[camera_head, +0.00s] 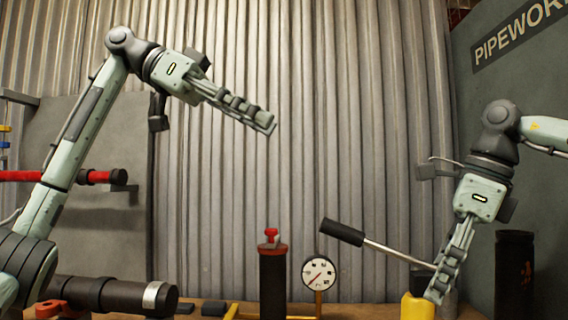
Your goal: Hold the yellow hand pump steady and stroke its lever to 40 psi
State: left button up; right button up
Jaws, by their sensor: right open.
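The yellow hand pump (417,308) stands at the lower right, cut off by the bottom edge. Its lever, a metal rod with a black grip (342,232), slants up to the left from the pump. A round white gauge (318,273) stands left of the pump; its reading is too small to make out. My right gripper (438,292) points down at the pump's right side, open; I cannot tell whether it touches the pump. My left gripper (268,124) is high in the air, well above and left of the lever, seen side-on with no object visible in it.
A black cylinder with a red top (272,275) stands left of the gauge. A dark pipe with a silver band (120,295) lies at lower left. A dark cylinder (514,275) stands right of my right gripper. Corrugated wall (330,120) fills the back; air before it is clear.

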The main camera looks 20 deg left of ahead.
aim_at(418, 319)
pick_arm(q)
jog(key=w+d+f+g+y, duration=0.1)
jog(key=w+d+f, duration=0.2)
jog(key=f, duration=0.4)
jog(key=shift+w+m+y, duration=0.3)
jog(key=shift+w, duration=0.15)
pick_arm(e)
jog(key=x, duration=0.7)
jog(key=shift+a+f, duration=0.2)
jog(key=shift+f, duration=0.15)
grip_shut()
